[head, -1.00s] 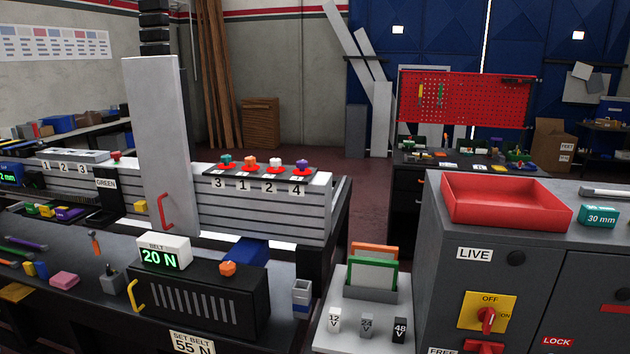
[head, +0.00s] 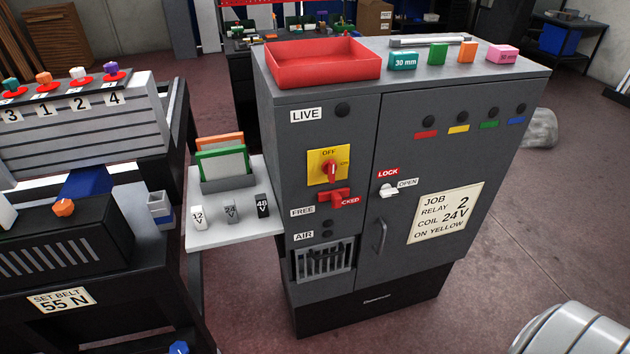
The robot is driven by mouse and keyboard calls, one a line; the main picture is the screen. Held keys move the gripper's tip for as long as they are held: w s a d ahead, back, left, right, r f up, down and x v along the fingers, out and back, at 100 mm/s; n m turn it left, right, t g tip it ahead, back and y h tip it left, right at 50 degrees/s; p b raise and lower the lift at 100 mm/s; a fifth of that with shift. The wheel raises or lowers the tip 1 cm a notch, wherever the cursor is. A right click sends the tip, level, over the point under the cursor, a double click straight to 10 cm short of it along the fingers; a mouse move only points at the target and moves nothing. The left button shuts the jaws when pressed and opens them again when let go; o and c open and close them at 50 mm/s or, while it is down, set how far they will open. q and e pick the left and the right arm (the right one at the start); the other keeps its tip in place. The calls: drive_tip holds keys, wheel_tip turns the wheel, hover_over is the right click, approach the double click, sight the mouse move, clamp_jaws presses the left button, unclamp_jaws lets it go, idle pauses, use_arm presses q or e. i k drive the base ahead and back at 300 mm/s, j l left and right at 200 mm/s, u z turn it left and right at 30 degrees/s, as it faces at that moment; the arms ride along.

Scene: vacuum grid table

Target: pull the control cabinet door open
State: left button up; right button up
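The grey control cabinet (head: 280,235) stands in the middle of the head view. Its door (head: 410,150) forms the right part of the front and looks shut. A dark upright handle (head: 380,238) is on the door's left side. Above it is a white latch knob (head: 388,191) between LOCK and OPEN labels; its exact setting is hard to tell. Left of the door are a yellow OFF/ON switch (head: 321,176) with a red knob, and a red lever (head: 329,196) between FREE and LOCKED labels. Neither of my grippers is in view.
A red tray (head: 325,72) and several small coloured blocks are on the cabinet top. A side shelf (head: 240,222) with 12, 24 and 48 V pieces adjoins its left. A dark bench (head: 110,315) is at left.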

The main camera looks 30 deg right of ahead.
sight(448, 152)
drive_tip(key=z, duration=1.8)
